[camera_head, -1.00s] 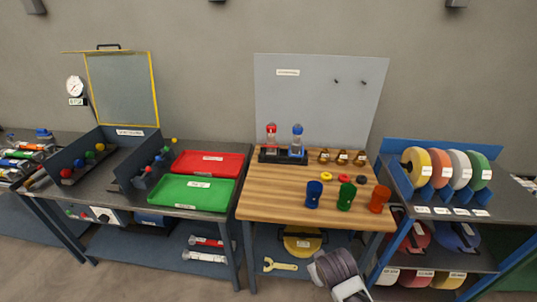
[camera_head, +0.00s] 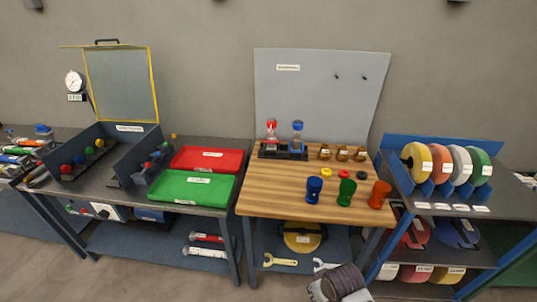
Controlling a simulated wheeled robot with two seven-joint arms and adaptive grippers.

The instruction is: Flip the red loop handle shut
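A small unit with a red top (camera_head: 270,126) stands in a black base (camera_head: 283,153) at the back left of the wooden bench. A matching unit with a blue top (camera_head: 297,126) stands beside it on the right. The red loop handle appears to be part of the red top, but it is too small to tell whether it is up or folded. My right gripper (camera_head: 342,286) is at the bottom edge, low in front of the bench and far from the red top. Its fingers cannot be made out. My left gripper is not in view.
Blue, green and orange cups (camera_head: 346,192) stand at the bench's front right. Several brown jars (camera_head: 341,153) stand right of the base. A grey pegboard (camera_head: 320,95) rises behind. The bench's left front (camera_head: 265,195) is clear. Red and green trays (camera_head: 190,189) lie to the left.

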